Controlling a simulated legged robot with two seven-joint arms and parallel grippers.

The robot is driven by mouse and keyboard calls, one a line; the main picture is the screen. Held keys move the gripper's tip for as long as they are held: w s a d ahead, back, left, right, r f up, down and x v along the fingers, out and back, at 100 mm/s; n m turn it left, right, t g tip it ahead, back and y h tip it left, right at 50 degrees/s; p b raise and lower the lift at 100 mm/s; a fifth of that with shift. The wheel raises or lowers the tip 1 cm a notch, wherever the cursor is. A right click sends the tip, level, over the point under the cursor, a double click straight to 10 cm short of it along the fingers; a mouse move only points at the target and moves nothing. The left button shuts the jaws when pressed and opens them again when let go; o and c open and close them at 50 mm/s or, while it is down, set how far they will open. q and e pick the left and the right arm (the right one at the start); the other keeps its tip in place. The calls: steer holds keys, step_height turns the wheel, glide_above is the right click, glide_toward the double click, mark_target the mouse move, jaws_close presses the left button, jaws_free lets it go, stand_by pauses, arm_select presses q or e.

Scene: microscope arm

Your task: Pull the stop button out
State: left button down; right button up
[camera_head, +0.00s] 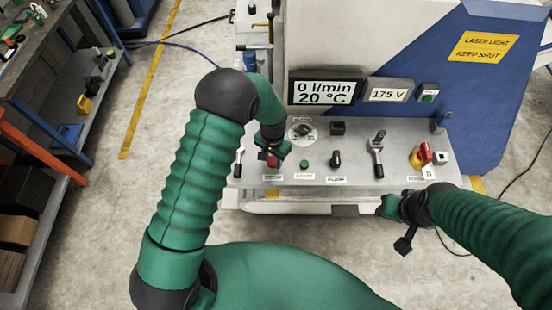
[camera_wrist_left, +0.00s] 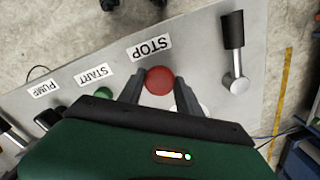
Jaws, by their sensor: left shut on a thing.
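The red stop button (camera_wrist_left: 159,80) shows in the left wrist view beside its STOP label (camera_wrist_left: 149,47). My left gripper (camera_wrist_left: 159,90) has its two dark fingers on either side of the button and is shut on it. In the head view my left gripper (camera_head: 271,150) is over the left end of the control panel (camera_head: 352,163), with the red button (camera_head: 272,162) partly hidden under it. My right gripper (camera_head: 388,207) is in front of the panel's front edge, apart from the controls; its finger opening is not clear.
A green start button (camera_wrist_left: 103,93) sits beside the stop button. A black-handled lever (camera_wrist_left: 233,50) stands on its other side. A red-and-yellow switch (camera_head: 421,156) is at the panel's right. A display (camera_head: 324,92) stands behind the panel. Shelving (camera_head: 62,90) is at far left, with clear floor between.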

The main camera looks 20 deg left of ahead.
arm_select(q)
steer(key=shift+w+h, duration=0.15)
steer(key=shift+h, duration=0.15)
steer(key=shift+a+r, duration=0.1)
steer(key=shift+a, duration=0.2)
steer(key=shift+w+r+p, duration=0.1)
steer(key=shift+r+p, duration=0.2)
steer(key=shift+r, duration=0.15)
steer(key=shift+d+r, duration=0.15)
steer(key=shift+r, duration=0.15)
steer(key=shift+w+d, duration=0.15)
steer(key=shift+d, duration=0.25)
steer(key=c, duration=1.2)
jaws_free()
steer(key=shift+c, duration=0.2)
steer(key=o, duration=0.4)
steer(key=shift+a, duration=0.25)
steer(key=shift+s+a+f, duration=0.1)
steer(key=shift+s, duration=0.1)
arm_select(e)
steer(key=shift+w+a+r, duration=0.1)
steer(key=shift+a+r, duration=0.1)
steer(key=shift+a, duration=0.25)
steer(key=shift+a+r, duration=0.2)
steer(key=shift+a, duration=0.25)
